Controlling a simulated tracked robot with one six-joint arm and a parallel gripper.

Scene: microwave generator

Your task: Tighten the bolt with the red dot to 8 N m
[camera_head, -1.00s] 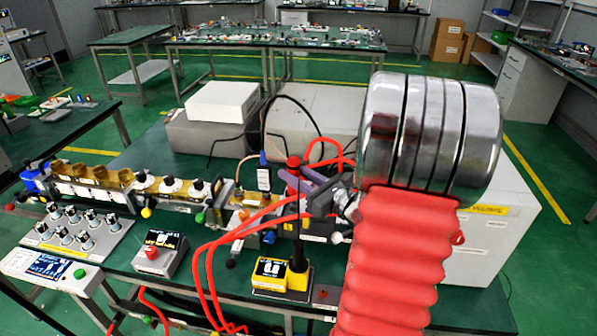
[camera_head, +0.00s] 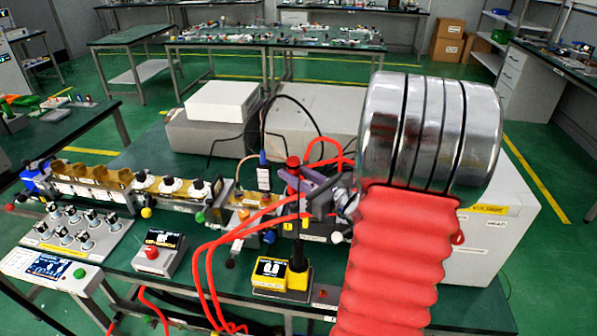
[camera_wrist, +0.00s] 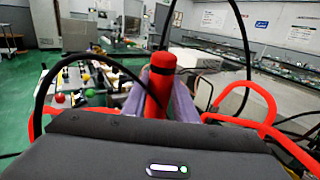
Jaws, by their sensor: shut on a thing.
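My gripper (camera_head: 306,184) has purple fingers, which stand on both sides of a red upright tool handle with a black band (camera_wrist: 161,85) in the wrist view. They are shut on it. In the head view the red handle (camera_head: 293,165) rises above the fingers, over the right end of the bench assembly. Its lower end is hidden or too small to make out. A yellow and black unit with a lit display (camera_head: 271,268) stands in front, with a black upright post (camera_head: 298,252) at its right. I cannot make out the bolt with the red dot.
Red hoses (camera_head: 205,275) loop in front of the assembly and near my gripper. A row of brass and white parts (camera_head: 125,185) runs left. A knob panel (camera_head: 75,230) and a red-button box (camera_head: 158,252) stand in front. Grey boxes (camera_head: 215,135) stand behind.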

